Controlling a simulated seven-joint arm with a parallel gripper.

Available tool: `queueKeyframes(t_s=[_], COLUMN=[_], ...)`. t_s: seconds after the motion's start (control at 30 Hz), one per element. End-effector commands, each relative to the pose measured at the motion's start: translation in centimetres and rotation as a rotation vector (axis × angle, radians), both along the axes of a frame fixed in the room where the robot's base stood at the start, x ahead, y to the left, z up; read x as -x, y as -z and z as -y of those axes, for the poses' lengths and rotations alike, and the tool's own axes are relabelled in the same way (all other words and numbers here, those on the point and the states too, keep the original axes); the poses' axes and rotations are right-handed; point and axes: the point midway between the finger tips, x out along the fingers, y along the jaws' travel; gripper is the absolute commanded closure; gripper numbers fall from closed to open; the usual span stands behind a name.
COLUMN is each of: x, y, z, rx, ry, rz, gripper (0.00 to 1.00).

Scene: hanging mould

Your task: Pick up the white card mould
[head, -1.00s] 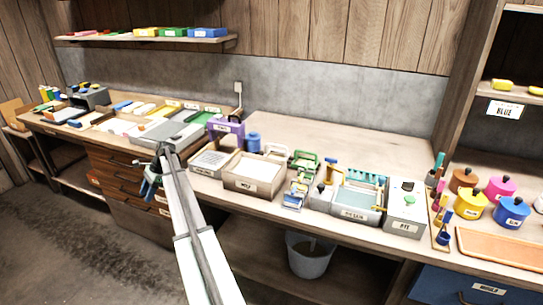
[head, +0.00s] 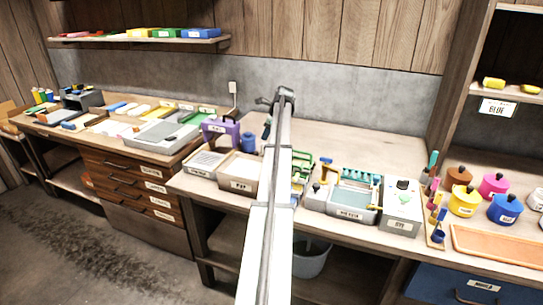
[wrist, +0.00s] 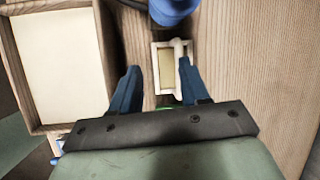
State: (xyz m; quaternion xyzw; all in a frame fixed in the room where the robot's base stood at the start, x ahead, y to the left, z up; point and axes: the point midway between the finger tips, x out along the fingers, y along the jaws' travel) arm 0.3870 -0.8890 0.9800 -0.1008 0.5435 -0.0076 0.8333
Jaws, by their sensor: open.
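The white card mould (wrist: 157,55) shows in the wrist view as a small white frame around a pale yellow panel, with a rounded white part at its upper right. In the head view my arm seems to hide it. My gripper (wrist: 159,67) is open and empty, with its two blue fingers pointing towards the mould. The right fingertip overlaps the mould's right edge in the picture; I cannot tell whether they touch. In the head view my gripper (head: 267,128) is above the bench, just right of a blue cylinder (head: 249,142).
The blue cylinder stands close beyond the mould in the wrist view (wrist: 173,9). A wooden box (head: 240,184) with a pale sheet inside lies to the left. Green tools and a grey basin (head: 352,213) stand to the right. The bench behind is clear.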

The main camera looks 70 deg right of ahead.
Motion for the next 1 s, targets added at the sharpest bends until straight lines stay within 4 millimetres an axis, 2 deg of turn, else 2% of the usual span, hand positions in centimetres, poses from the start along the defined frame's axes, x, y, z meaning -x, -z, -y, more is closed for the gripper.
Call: queueKeyframes(t_s=[0.03,0.1,0.27,0.47,0.8,1.0], x=[1.8,3.3,4.8,4.1,1.9,1.4], y=[-0.5,-0.9,-1.0,0.6,5.6,6.8], z=[0.8,1.4,2.0,2.4,3.4,3.6], rx=[0.008,0.015,0.019,0.019,0.018,0.019], ry=[0.032,0.062,0.091,0.092,0.091,0.091], rz=[-0.003,-0.008,-0.012,-0.012,-0.012,-0.012], gripper=[0.55,0.55,0.55,0.55,0.55,0.55])
